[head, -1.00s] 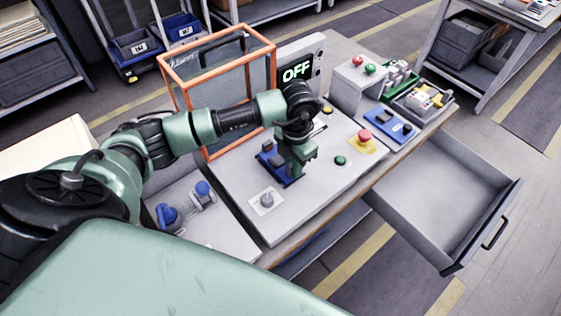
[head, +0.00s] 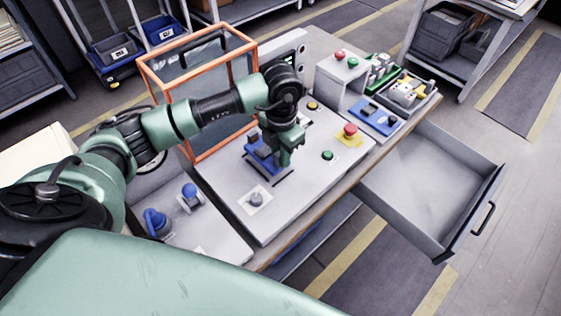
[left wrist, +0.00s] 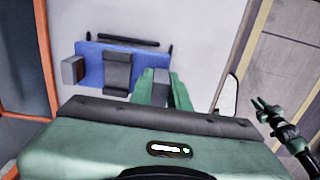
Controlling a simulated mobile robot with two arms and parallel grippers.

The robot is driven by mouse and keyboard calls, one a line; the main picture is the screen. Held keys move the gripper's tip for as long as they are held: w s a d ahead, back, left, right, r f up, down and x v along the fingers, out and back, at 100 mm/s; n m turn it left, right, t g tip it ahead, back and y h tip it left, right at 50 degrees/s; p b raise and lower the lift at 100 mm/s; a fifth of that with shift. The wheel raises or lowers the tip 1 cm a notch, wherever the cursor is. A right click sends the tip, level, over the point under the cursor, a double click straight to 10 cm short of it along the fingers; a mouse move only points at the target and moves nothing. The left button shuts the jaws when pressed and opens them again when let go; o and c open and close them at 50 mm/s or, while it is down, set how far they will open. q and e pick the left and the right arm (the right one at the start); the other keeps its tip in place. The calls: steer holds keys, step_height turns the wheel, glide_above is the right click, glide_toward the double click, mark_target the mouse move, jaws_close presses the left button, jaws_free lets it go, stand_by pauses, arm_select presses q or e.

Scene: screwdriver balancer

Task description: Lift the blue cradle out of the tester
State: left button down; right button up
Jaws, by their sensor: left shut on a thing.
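The blue cradle (head: 262,161) with grey blocks on it is held just above the pale top of the tester (head: 232,200). Dark slots show on the tester beside and below it. My left gripper (head: 285,157) points down at the cradle's right end and is shut on it. In the left wrist view the cradle (left wrist: 90,63) lies left of the green fingers (left wrist: 165,88), which hide its right end.
An orange-framed clear guard (head: 202,90) stands behind the cradle. A grey knob (head: 256,199), red button (head: 350,130) and green button (head: 327,155) sit on the tester. Another blue plate (head: 375,118) lies to the right. An open drawer (head: 425,185) juts out at the right front.

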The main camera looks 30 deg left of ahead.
arm_select(q)
step_height(320, 180, up, 22)
steer(key=p, duration=0.2)
steer(key=shift+f, duration=0.25)
